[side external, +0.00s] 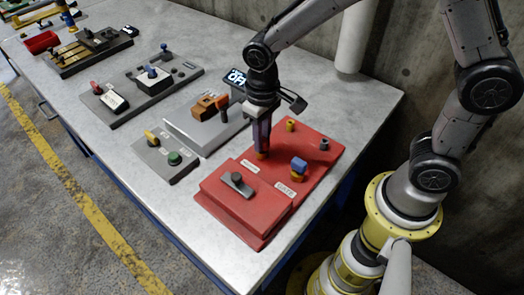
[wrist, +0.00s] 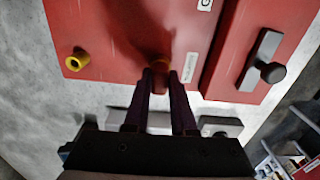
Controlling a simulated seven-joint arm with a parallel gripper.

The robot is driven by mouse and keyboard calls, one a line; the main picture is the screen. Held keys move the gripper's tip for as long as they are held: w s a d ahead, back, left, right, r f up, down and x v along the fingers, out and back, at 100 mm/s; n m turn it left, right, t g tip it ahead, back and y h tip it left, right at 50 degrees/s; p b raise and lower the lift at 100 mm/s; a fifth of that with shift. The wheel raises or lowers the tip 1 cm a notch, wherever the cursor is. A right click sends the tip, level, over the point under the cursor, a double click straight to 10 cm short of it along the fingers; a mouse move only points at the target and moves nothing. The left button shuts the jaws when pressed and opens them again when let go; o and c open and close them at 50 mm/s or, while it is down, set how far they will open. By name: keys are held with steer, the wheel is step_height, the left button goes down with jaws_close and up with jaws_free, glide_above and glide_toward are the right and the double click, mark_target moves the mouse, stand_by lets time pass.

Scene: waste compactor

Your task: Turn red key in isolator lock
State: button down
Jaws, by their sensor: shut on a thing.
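A red panel (side external: 318,168) lies on the grey bench. My gripper (side external: 262,150) points straight down over its left edge. The fingers are shut on the red key (wrist: 159,85), mostly hidden between them. A blue key (side external: 299,164) stands in another yellow lock to the right. A third yellow lock (side external: 290,125), without a key, is at the back.
A raised red box with a grey lever (side external: 237,182) is at the panel's front. A grey peg (side external: 323,144) stands at the panel's right.

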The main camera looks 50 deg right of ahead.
steer(key=shift+s+f, duration=0.1)
steer(key=shift+f, duration=0.1)
steer(key=c, duration=0.7)
jaws_free()
steer(key=shift+r, duration=0.15)
steer(key=shift+c, duration=0.2)
steer(key=shift+r, duration=3.55)
